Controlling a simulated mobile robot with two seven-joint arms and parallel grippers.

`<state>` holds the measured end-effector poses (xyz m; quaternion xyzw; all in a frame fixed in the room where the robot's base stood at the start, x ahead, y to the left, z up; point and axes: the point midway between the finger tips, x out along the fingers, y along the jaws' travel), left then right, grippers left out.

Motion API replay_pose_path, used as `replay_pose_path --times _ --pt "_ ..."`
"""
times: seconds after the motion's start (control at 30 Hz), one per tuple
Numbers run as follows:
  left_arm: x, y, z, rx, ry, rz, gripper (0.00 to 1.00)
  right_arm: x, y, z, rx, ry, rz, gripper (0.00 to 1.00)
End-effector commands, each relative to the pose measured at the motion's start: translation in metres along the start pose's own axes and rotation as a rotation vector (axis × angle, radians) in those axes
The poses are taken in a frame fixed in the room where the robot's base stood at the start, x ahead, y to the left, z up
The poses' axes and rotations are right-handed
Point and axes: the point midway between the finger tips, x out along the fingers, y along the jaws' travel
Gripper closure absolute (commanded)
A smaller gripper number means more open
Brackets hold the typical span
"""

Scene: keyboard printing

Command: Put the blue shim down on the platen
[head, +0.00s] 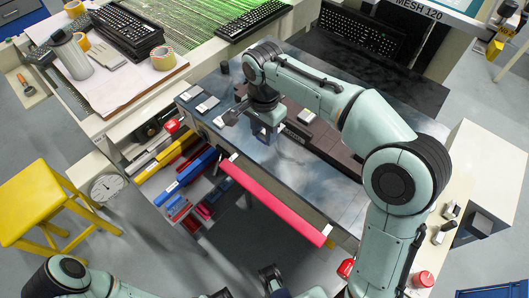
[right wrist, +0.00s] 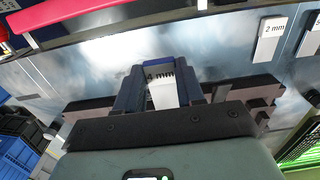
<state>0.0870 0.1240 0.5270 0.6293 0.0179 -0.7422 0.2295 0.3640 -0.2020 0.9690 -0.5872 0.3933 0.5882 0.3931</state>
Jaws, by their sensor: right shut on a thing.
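My right gripper (head: 264,132) is over the platen (head: 345,197), a shiny blue-grey plate that also shows in the right wrist view (right wrist: 218,50). It is shut on the blue shim (right wrist: 158,61), whose white label reads "4 mm". The shim stands between the two dark fingers in the right wrist view. In the head view the hand and wrist mostly hide it. I cannot tell whether the shim touches the platen. Dark parts at the bottom edge of the head view may be my left gripper (head: 270,278); its jaws are unclear.
Other labelled shims (head: 208,104) lie at the platen's left corner; one reads "2 mm" (right wrist: 270,39). A dark brown frame (head: 325,142) lies across the platen beside my right gripper. A long red bar (head: 275,200) runs along the front edge. Coloured bars (head: 185,175) fill a rack below left.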

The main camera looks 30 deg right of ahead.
Motion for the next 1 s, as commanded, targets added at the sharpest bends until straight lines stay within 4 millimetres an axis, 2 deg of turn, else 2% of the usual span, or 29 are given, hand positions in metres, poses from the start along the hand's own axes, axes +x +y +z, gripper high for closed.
replay_pose_path --times 0.03,0.1,0.33,0.53,0.63,1.0 --pt "0.004 -0.001 -0.001 0.001 0.004 0.001 0.57 0.015 0.001 0.000 0.000 -0.001 0.004 1.00" --pt "0.005 -0.001 -0.003 0.001 0.008 0.002 0.57 0.027 0.001 0.000 0.000 0.000 0.002 1.00" --pt "0.007 -0.001 -0.005 0.002 0.015 0.003 0.57 0.047 0.000 0.000 0.000 0.000 0.001 1.00" --pt "0.011 -0.002 -0.008 0.003 0.024 0.005 0.57 0.077 0.000 0.000 -0.001 0.000 0.002 1.00" --pt "0.012 -0.002 -0.009 0.003 0.026 0.005 0.57 0.084 0.000 -0.001 0.000 0.001 0.000 1.00" --pt "0.013 -0.002 -0.009 0.003 0.027 0.006 0.57 0.087 0.000 0.000 -0.001 0.001 -0.001 1.00"
